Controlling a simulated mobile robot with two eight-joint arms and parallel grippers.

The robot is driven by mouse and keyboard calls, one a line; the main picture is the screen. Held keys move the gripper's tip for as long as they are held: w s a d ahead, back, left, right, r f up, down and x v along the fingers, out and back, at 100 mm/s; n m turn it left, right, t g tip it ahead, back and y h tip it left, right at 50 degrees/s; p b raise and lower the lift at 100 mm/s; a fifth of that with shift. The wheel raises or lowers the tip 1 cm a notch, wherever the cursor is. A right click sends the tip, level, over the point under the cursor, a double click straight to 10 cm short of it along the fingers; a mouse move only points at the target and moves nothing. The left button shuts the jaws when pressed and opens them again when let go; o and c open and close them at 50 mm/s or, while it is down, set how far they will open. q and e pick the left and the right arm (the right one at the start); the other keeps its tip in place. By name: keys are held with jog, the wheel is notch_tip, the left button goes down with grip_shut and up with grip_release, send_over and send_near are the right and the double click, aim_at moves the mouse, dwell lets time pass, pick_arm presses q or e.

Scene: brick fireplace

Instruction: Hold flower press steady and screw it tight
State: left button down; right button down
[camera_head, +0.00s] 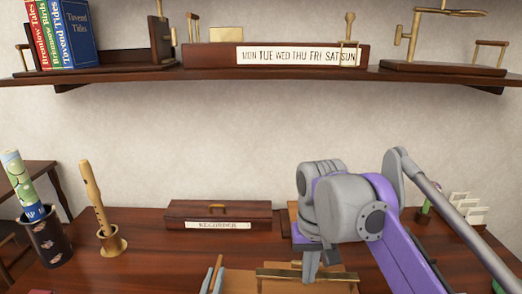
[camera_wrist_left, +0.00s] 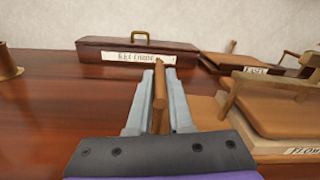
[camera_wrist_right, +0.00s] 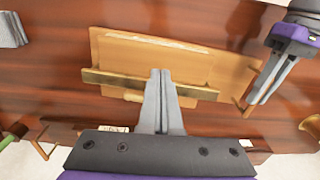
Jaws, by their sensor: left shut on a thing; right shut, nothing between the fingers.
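The flower press (camera_head: 240,282) is a light wooden board with a brass bar (camera_head: 305,274) across it, at the bottom of the head view. It also shows in the right wrist view (camera_wrist_right: 200,65) and at the right of the left wrist view (camera_wrist_left: 285,112). My left gripper (camera_head: 213,272) is shut on a thin wooden handle (camera_wrist_left: 159,98) at the press's left side; whether the handle joins the press is unclear. My right gripper (camera_wrist_right: 160,75) is shut and empty, fingers pointing down over the middle of the brass bar. I cannot tell whether they touch it.
A dark recorder box (camera_head: 218,214) lies behind the press. A recorder in a brass stand (camera_head: 112,243) and a dark cup (camera_head: 46,240) stand at the left. A small easel (camera_wrist_left: 255,65) lies behind the press. A shelf (camera_head: 270,76) hangs above. The table's left-middle is clear.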

jog(key=shift+w+a, duration=0.15)
jog(key=shift+a, duration=0.25)
dwell(0.4)
jog(key=shift+s+a+r, duration=0.1)
jog(key=shift+s+a, duration=0.1)
jog(key=shift+s, duration=0.2)
notch_tip(320, 180, up, 6)
jog(key=shift+f, duration=0.1)
dwell(0.4)
pick_arm(q)
jog(key=c, duration=0.8)
grip_release()
jog(key=shift+o, duration=0.2)
